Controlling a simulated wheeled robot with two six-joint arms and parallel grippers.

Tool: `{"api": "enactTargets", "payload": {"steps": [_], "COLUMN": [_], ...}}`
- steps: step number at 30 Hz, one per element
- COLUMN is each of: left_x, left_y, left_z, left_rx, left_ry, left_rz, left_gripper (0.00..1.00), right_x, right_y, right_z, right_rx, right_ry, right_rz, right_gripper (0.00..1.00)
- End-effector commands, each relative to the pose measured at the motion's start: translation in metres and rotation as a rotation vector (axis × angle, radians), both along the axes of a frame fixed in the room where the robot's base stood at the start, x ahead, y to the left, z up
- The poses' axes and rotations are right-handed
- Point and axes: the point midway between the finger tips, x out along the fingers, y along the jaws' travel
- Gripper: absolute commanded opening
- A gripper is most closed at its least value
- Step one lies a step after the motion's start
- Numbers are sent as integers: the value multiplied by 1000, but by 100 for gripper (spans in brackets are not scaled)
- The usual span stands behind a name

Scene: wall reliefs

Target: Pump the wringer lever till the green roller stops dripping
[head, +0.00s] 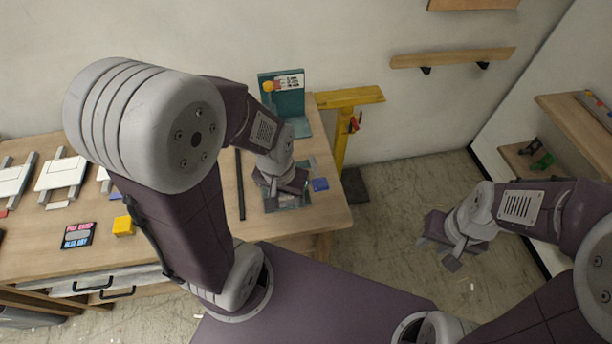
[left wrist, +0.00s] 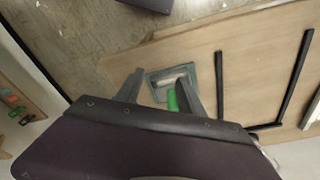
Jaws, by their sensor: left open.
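My left gripper (head: 283,190) points down over a low grey-teal tray (head: 290,205) near the right end of the table. In the left wrist view its two fingers (left wrist: 160,88) are apart, with the tray (left wrist: 151,86) beyond them. A green cylindrical piece (left wrist: 172,101) shows beside the right finger there; I cannot tell whether it is the roller or a lever grip, or whether the finger touches it. No drips can be made out. The gripper hides most of the tray in the head view. My right gripper (head: 440,250) hangs over the floor, open and empty.
Shelves stand at the right.

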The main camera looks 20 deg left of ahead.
Motion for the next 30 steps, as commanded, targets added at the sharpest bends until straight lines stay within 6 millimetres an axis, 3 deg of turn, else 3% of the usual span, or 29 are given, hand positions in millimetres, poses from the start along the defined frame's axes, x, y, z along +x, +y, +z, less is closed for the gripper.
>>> {"api": "enactTargets", "payload": {"steps": [1, 6, 30], "left_x": [0, 0, 0], "left_y": [0, 0, 0], "left_z": [0, 0, 0], "left_rx": [0, 0, 0], "left_ry": [0, 0, 0], "left_rz": [0, 0, 0], "left_gripper": [46, 0, 0], "right_x": [0, 0, 0], "right_y": [0, 0, 0], "right_z": [0, 0, 0], "right_rx": [0, 0, 0], "right_ry": [0, 0, 0], "right_rz": [0, 0, 0], "right_gripper": [34, 34, 34]}}
